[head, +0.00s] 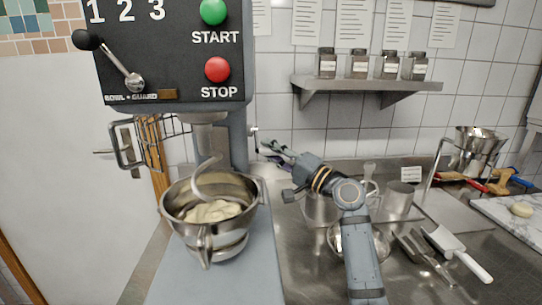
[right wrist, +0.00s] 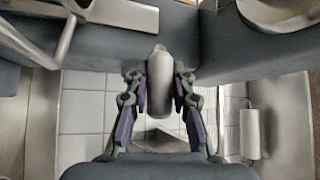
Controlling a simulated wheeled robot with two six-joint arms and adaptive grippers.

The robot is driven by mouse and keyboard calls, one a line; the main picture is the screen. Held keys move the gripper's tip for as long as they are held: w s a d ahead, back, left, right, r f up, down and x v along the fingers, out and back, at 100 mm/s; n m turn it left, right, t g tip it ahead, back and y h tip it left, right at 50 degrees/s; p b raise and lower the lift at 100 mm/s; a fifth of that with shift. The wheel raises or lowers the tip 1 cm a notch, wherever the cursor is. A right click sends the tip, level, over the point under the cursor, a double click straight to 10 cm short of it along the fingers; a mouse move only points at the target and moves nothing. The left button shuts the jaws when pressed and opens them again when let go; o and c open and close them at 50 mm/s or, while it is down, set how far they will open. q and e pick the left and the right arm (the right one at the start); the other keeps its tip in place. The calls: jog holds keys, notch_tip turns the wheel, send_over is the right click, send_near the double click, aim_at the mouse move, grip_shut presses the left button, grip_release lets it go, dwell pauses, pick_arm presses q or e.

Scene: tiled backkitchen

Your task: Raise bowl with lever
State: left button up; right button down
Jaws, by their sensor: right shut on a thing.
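The steel mixer bowl (head: 245,221) sits upright at the mixer, with pale dough (head: 213,211) inside and the dough hook (head: 205,178) reaching down into it. My right gripper (head: 268,150) is at the right side of the mixer column, above and to the right of the bowl. In the right wrist view its fingers (right wrist: 160,90) are shut on the rounded grey grip of a lever (right wrist: 160,78). The lever's grip is mostly hidden by the fingers in the head view. My left gripper is not in view.
The mixer head carries a black-knobbed lever (head: 110,62), a green start button (head: 214,11) and a red stop button (head: 217,69). A wire guard (head: 152,142) hangs left of the hook. Utensils (head: 455,254) and containers crowd the right counter; a shelf (head: 365,84) holds jars.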

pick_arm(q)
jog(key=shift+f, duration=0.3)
pick_arm(e)
jog(key=shift+f, duration=0.45)
jog(key=c, duration=1.1)
grip_release()
jog(key=shift+w+d, duration=0.1)
jog(key=shift+d, duration=0.05)
jog(key=shift+r, duration=0.1)
jog(key=v, duration=1.2)
